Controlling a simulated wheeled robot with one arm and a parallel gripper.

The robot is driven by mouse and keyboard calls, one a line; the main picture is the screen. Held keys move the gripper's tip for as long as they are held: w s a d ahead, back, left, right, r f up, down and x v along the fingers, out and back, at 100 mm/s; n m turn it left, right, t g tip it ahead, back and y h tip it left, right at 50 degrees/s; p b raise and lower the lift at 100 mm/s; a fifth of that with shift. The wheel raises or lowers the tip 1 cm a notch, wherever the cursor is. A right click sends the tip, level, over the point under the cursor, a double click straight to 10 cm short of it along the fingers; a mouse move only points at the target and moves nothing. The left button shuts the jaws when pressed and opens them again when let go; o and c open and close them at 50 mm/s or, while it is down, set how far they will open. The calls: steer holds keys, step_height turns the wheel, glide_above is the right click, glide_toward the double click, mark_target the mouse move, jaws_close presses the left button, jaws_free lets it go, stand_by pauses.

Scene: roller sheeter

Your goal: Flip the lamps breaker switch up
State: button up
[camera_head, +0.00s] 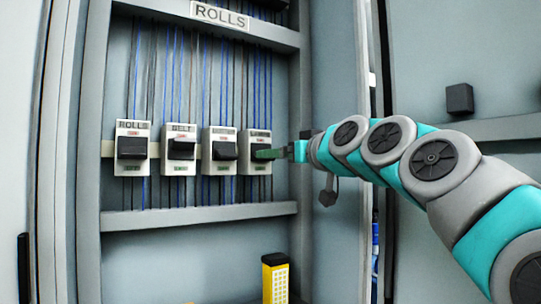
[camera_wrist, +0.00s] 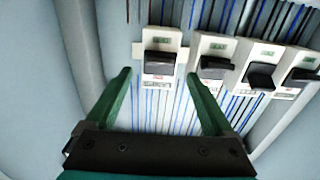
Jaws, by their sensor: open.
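The lamps breaker (camera_head: 256,168) is the rightmost of the row in the head view, a pale plate with a small label on top. My gripper (camera_head: 262,154) is at its front, and a green finger covers most of its switch there. In the wrist view, which appears upside down, the same breaker is the leftmost, and its black switch (camera_wrist: 160,63) shows just beyond the gap between the fingertips. My gripper (camera_wrist: 158,76) is open and empty there, one finger to each side. I cannot tell whether the fingers touch the switch, or whether the switch is up or down.
Other breakers with black switches stand in the row: rolls (camera_head: 131,168), belt (camera_head: 180,168) and an unreadable one (camera_head: 223,167) beside lamps. Wires run behind them. The cabinet's right wall is close to my arm. A yellow object (camera_head: 274,262) stands below.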

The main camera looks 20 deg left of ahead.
steer(key=x, duration=0.5)
steer(key=shift+s+f+p, duration=0.1)
steer(key=shift+p, duration=0.3)
steer(key=shift+c, duration=0.4)
steer(key=c, duration=1.3)
steer(key=shift+d+r+g+h+p, duration=0.15)
steer(key=shift+r+g+h+p, duration=0.15)
steer(key=shift+r+h+p, duration=0.1)
steer(key=shift+g, duration=0.3)
steer(key=o, duration=1.4)
steer(key=shift+f, duration=0.1)
steer(key=shift+s, duration=0.1)
